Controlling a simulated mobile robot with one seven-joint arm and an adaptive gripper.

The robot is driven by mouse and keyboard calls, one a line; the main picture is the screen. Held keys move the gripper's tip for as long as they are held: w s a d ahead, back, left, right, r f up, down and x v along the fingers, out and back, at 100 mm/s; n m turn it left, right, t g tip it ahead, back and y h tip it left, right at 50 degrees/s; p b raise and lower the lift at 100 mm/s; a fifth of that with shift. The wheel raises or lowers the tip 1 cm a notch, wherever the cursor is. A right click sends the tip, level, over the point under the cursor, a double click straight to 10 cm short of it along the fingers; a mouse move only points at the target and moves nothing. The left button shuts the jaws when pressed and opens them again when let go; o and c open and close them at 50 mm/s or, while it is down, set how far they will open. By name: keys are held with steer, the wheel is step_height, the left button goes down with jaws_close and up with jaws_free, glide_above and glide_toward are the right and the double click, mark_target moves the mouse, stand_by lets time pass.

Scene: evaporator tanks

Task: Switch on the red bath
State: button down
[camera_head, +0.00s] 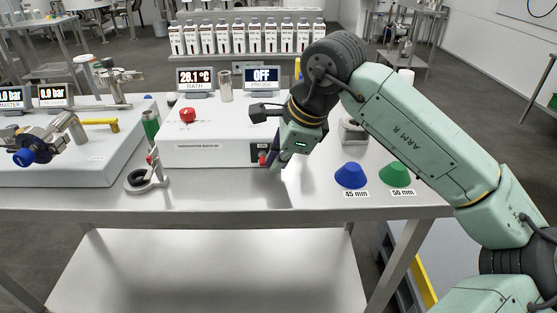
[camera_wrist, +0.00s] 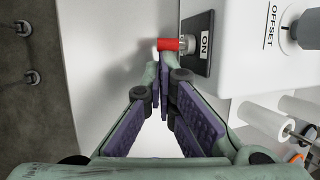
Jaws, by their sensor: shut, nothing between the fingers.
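The white bath unit (camera_head: 205,152) stands on the steel table, with a red knob (camera_head: 187,115) on its top. Its front carries a small switch with a red-tipped lever (camera_head: 262,159) beside an ON label. In the wrist view the red lever tip (camera_wrist: 168,45) sticks out sideways from a dark plate (camera_wrist: 199,62) marked ON. My gripper (camera_head: 275,164) is at the right end of the unit's front, beside the switch. Its purple-padded fingers (camera_wrist: 161,60) come together at the tips, right by the red lever, holding nothing. I cannot tell whether they touch it.
Displays behind the unit read 28.1 °C over BATH (camera_head: 195,80) and OFF over PROBE (camera_head: 261,79). A ring stand (camera_head: 146,180) is left of the unit. Blue (camera_head: 351,176) and green (camera_head: 393,175) cones stand to the right. An OFFSET knob (camera_wrist: 306,28) is near the switch.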

steer(key=shift+a+r, duration=0.1)
stand_by(0.3)
steer(key=shift+r+p, duration=0.3)
steer(key=shift+r, duration=0.5)
